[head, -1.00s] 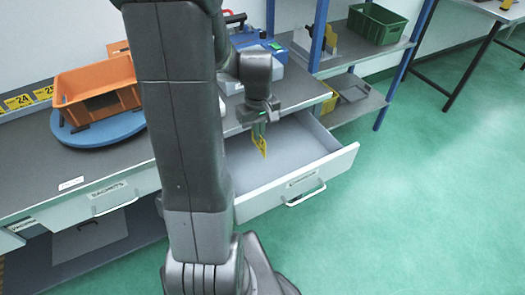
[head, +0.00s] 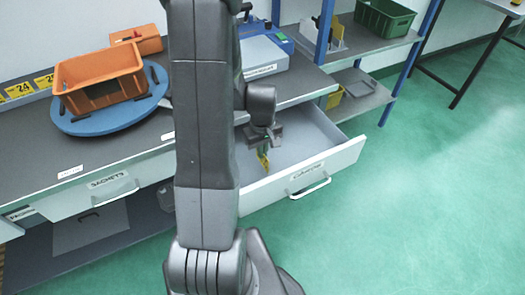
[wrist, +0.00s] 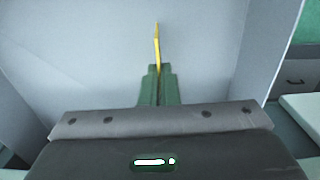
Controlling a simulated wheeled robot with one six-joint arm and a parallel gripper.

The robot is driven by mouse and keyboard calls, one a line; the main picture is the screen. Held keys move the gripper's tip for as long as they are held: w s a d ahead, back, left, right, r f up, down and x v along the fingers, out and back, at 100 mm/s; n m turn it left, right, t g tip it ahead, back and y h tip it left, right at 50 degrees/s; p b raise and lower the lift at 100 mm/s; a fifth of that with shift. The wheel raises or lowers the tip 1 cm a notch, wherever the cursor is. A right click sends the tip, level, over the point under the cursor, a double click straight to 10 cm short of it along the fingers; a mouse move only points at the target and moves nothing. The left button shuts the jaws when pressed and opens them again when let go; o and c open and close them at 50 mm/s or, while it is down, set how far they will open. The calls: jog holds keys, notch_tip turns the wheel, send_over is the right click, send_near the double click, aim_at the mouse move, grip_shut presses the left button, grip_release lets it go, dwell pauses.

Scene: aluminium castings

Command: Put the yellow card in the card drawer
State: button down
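The yellow card (head: 263,158) is in my gripper (head: 262,149), seen in the head view inside the outline of the open drawer. In the wrist view the card (wrist: 157,45) shows edge-on, standing up from between the green fingers (wrist: 158,85), which are shut on it. The drawer is pulled out, with a pale grey inside and a white front (head: 318,172) that has a label and a bar handle. Its label is too small to read surely. The card hangs over or in the drawer; whether it touches the bottom I cannot tell.
An orange crate (head: 100,82) stands on a blue round turntable (head: 75,124) on the bench. A blue and white device (head: 262,55) sits behind the drawer. A shut drawer labelled SACHETS (head: 90,197) is at left. A shelf with a green crate (head: 384,18) is at right.

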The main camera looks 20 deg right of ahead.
jog(key=shift+f, duration=0.2)
jog(key=shift+f, duration=0.15)
jog(key=c, duration=1.7)
grip_release()
notch_tip(320, 180, up, 12)
jog(key=shift+r+p, duration=0.25)
jog(key=shift+p, duration=0.05)
